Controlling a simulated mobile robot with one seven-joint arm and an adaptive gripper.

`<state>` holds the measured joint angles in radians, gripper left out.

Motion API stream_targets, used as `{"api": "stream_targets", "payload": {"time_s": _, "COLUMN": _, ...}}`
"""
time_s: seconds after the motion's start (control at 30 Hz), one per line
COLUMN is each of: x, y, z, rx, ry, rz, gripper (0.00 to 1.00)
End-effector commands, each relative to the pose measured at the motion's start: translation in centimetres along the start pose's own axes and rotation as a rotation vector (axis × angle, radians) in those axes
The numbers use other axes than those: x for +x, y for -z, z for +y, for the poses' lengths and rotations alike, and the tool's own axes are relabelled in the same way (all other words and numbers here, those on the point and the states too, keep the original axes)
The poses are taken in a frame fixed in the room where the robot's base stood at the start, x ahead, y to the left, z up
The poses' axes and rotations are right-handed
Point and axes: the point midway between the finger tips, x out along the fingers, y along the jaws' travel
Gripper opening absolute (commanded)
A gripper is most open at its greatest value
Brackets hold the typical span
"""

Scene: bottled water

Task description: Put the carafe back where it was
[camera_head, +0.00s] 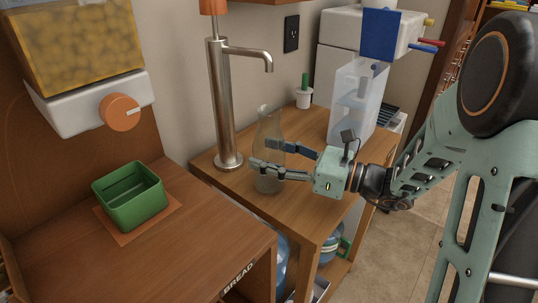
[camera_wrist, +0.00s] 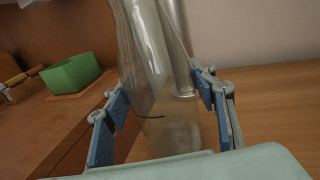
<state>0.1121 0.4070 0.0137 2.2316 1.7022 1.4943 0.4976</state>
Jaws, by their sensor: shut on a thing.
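The carafe (camera_head: 269,133) is clear glass with a narrow neck and a wider body. It stands upright at the wooden stand (camera_head: 300,208), near its front left edge and in front of the metal tap (camera_head: 226,105). I cannot tell whether its base touches the wood. My gripper (camera_head: 268,160) reaches in from the right and is shut on the carafe's body. In the wrist view the carafe (camera_wrist: 160,75) fills the space between the two blue finger pads, with the tap column seen behind and through it.
A green bin (camera_head: 132,196) sits on an orange mat on the brown counter at left, below a dispenser with an orange knob (camera_head: 120,111). A clear jug (camera_head: 356,95) stands at the back right under a white machine. Water bottles (camera_head: 330,246) are on the shelf below.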

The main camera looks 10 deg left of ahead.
Motion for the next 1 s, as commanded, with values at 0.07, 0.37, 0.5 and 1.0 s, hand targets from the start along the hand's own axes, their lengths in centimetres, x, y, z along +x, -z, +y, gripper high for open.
{"api": "stream_targets", "payload": {"time_s": 0.07, "x": 0.0, "y": 0.3, "z": 0.0, "rx": 0.000, "ry": 0.000, "rz": -0.001, "gripper": 0.06}}
{"api": "stream_targets", "payload": {"time_s": 0.37, "x": 0.0, "y": 0.3, "z": 0.0, "rx": 0.001, "ry": 0.000, "rz": 0.000, "gripper": 0.70}}
{"api": "stream_targets", "payload": {"time_s": 0.5, "x": 0.0, "y": 0.2, "z": 0.0, "rx": 0.000, "ry": 0.000, "rz": 0.000, "gripper": 0.70}}
{"api": "stream_targets", "payload": {"time_s": 1.0, "x": -7.8, "y": -0.2, "z": -0.1, "rx": 0.003, "ry": 0.006, "rz": 0.000, "gripper": 0.70}}
